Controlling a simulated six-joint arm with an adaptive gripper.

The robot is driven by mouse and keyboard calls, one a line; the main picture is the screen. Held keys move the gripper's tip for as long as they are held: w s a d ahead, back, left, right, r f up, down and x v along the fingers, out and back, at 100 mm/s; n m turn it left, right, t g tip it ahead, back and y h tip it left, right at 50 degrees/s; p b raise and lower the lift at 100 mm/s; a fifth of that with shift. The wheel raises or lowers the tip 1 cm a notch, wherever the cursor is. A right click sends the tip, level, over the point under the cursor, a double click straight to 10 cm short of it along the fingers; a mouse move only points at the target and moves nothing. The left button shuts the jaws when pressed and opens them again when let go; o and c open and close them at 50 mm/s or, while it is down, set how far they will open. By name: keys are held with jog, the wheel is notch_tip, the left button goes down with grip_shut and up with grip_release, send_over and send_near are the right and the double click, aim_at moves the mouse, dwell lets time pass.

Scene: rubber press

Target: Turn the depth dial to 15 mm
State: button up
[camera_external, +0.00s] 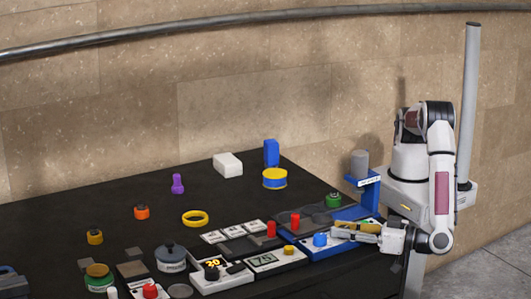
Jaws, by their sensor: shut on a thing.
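My gripper (334,232) reaches in from the right, low over the front of the blue press base. The press (360,160) has a grey cylinder on a blue bracket and stands behind my gripper.
Red knobs (295,220) stand close behind. A green-topped jar (333,200) sits near the press. The black table's back left (90,205) is mostly clear.

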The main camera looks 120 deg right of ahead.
jog(key=shift+a+m+g+h, duration=0.1)
jog(key=shift+m+g+h, duration=1.25)
jog(key=shift+g, duration=0.55)
jog(key=o, duration=0.9)
jog(key=shift+s+a, duration=0.1)
jog(key=shift+a, duration=0.05)
jog(key=shift+v, duration=2.25)
jog(key=shift+r, duration=3.6)
jog(key=shift+s, duration=0.1)
